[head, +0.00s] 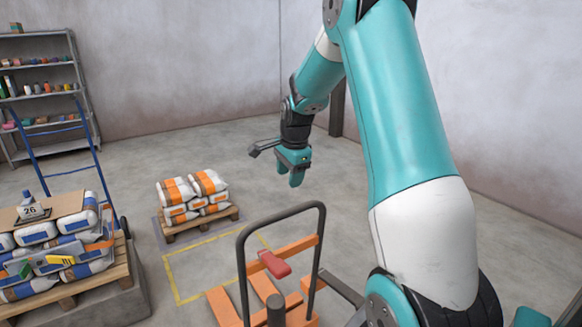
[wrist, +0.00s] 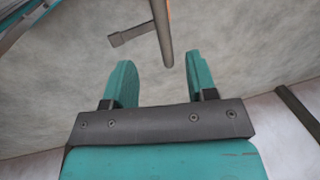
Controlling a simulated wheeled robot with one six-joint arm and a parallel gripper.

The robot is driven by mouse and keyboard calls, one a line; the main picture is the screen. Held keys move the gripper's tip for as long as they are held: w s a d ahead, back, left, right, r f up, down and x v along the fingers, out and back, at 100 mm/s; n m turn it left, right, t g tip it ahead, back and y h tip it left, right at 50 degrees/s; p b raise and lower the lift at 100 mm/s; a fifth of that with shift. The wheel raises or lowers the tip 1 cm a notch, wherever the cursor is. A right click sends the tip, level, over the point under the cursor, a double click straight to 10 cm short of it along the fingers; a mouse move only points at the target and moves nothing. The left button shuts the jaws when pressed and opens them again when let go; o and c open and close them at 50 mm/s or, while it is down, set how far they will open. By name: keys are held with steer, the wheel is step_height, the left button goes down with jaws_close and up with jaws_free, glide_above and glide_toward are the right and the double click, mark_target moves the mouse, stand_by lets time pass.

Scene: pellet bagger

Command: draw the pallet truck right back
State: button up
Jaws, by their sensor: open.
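The pallet truck (head: 222,308) stands at the bottom middle of the head view, with orange forks and frame. Its dark looped handle (head: 285,214) stands upright, and a red part (head: 273,264) shows inside the loop. My gripper (head: 296,179) hangs in the air beyond and above the handle, apart from it in the picture. In the wrist view the two teal fingers of my gripper (wrist: 160,75) are spread with nothing held. A thin brownish bar (wrist: 162,35) shows beyond the gap between them; I cannot tell what it belongs to. My arm hides part of the truck's right side.
A small pallet (head: 205,228) of white and orange bags stands behind the truck, near a yellow floor outline (head: 170,275). A larger pallet (head: 120,265) of white and blue bags is at left, by a blue frame (head: 28,150). Shelves (head: 75,75) stand at back left.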

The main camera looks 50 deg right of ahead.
steer(key=r, duration=0.3)
steer(key=shift+s+r, duration=0.25)
steer(key=shift+s, duration=0.1)
steer(key=shift+a, duration=0.1)
steer(key=s+a+r+n+y, duration=0.1)
steer(key=s+a+r+n, duration=0.15)
steer(key=a+n, duration=0.6)
steer(key=s+a+r+n+y, duration=0.1)
steer(key=s+a+r+n, duration=0.2)
steer(key=a, duration=1.1)
steer(key=s+a+n+g+y, duration=0.1)
steer(key=s+a+n, duration=0.6)
steer(key=s+n, duration=0.1)
steer(key=s+a+f+n+g+y, duration=0.1)
steer(key=s+a+n, duration=0.6)
steer(key=s, duration=0.3)
steer(key=shift+s+a+n+y, duration=0.15)
steer(key=shift+s+n+y, duration=0.15)
steer(key=shift+n, duration=0.35)
steer(key=shift+w, duration=0.1)
